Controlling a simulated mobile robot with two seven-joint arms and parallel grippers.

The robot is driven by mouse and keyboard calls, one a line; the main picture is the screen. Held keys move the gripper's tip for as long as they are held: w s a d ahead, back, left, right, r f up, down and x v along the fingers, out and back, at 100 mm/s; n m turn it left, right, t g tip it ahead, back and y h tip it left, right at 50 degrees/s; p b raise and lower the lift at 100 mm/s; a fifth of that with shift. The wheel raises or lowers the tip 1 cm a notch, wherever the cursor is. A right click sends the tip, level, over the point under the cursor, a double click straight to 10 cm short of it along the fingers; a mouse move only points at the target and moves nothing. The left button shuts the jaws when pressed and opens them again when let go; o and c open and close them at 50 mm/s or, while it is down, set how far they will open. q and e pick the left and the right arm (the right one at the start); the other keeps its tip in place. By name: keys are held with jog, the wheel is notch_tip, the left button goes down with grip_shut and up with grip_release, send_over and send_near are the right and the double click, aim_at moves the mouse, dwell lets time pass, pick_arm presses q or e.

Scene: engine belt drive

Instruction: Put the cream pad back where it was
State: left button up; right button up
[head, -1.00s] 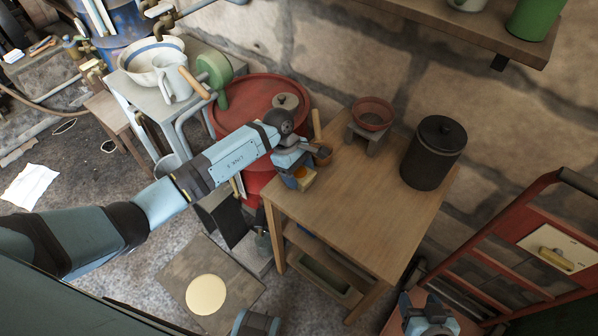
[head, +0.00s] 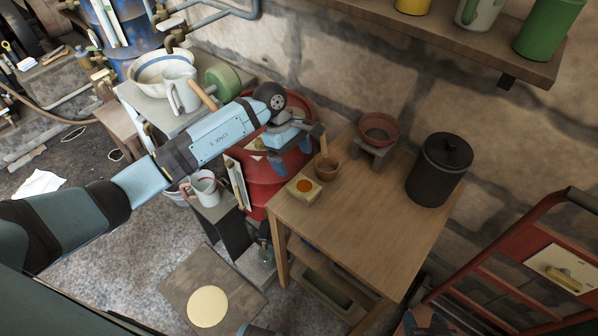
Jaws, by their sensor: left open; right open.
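A square cream pad (head: 304,188) with an orange round patch on top lies flat on the wooden table (head: 355,225), near its left corner. A small brown cup (head: 326,168) stands just behind and right of it. My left gripper (head: 290,154) is open and empty, above and behind the pad, over the table's left edge and the red drum. It is apart from the pad. My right gripper (head: 426,322) is open and cut off by the bottom edge.
A reddish bowl (head: 379,129) on a small stand and a dark lidded pot (head: 439,170) stand at the back of the table. The red drum (head: 254,186) stands left. A red rack (head: 500,270) stands right. The table's middle is clear.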

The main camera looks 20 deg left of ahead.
pick_arm(q)
jog(key=s+d+r+n+t+h, duration=0.3)
jog(key=s+d+n+t+h, duration=0.3)
jog(key=n, duration=0.4)
jog(key=s+d+r+n+t+h, duration=0.35)
jog(key=d+n+h, duration=0.4)
jog(key=n, duration=0.35)
jog(key=s+a+f+n+t+y, duration=0.2)
jog(key=a+f+n+t+y, duration=0.3)
jog(key=n, duration=0.7)
jog(key=s+a+f+n+t+y, duration=0.35)
jog(key=n+y, duration=0.25)
jog(key=n, duration=0.5)
jog(key=s+a+f+n+g+y, duration=0.3)
jog(key=s+f+n+g, duration=0.2)
jog(key=s+f+n, duration=0.4)
jog(key=s+n, duration=0.1)
jog(key=n, duration=0.1)
jog(key=shift+s+a+n+g+y, duration=0.25)
jog(key=shift+s+n+g+y, duration=0.05)
jog(key=shift+g+y, duration=0.1)
